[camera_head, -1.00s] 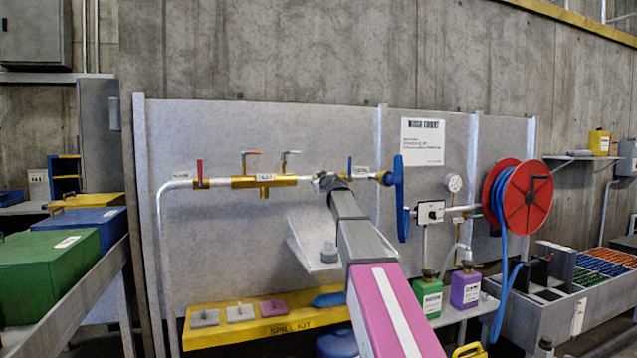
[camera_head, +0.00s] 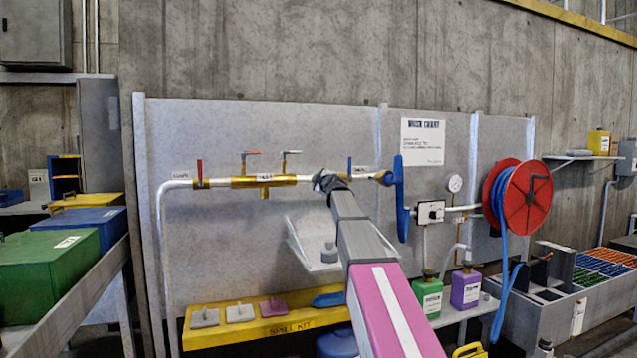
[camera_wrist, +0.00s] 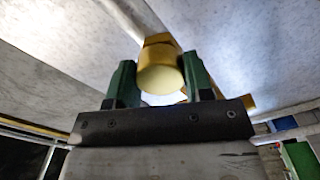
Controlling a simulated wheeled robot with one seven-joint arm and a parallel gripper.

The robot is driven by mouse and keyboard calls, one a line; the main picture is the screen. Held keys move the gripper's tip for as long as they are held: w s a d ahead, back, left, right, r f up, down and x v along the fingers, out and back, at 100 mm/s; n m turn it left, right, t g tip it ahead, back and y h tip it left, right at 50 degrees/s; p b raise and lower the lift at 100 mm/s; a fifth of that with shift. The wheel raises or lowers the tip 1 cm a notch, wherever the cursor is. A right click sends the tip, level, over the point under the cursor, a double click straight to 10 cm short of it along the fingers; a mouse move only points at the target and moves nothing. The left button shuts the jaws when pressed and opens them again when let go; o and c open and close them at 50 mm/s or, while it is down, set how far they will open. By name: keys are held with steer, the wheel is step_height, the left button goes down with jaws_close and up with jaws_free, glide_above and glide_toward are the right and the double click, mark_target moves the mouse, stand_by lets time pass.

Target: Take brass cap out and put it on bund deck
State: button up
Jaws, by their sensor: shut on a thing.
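The brass cap (camera_wrist: 160,75) shows in the wrist view as a round gold end with a faceted collar, between the two green fingers. My gripper (camera_wrist: 162,85) is shut on it. A pale pipe meets the brass part from above; I cannot tell whether the cap is still joined to it. In the head view, my gripper (camera_head: 324,182) is at the pipe line, right of the brass manifold (camera_head: 265,182), and hides the cap. No surface is legibly marked as the bund deck; a yellow ledge labelled spill kit (camera_head: 290,325) is below.
A blue wheel (camera_head: 398,198) is just right of my gripper. Green (camera_head: 428,298) and purple (camera_head: 465,290) jugs stand on a shelf at the right, near a red hose reel (camera_head: 528,198).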

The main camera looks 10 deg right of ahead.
steer(key=shift+n, duration=1.1)
steer(key=o, duration=1.1)
steer(key=shift+c, duration=0.4)
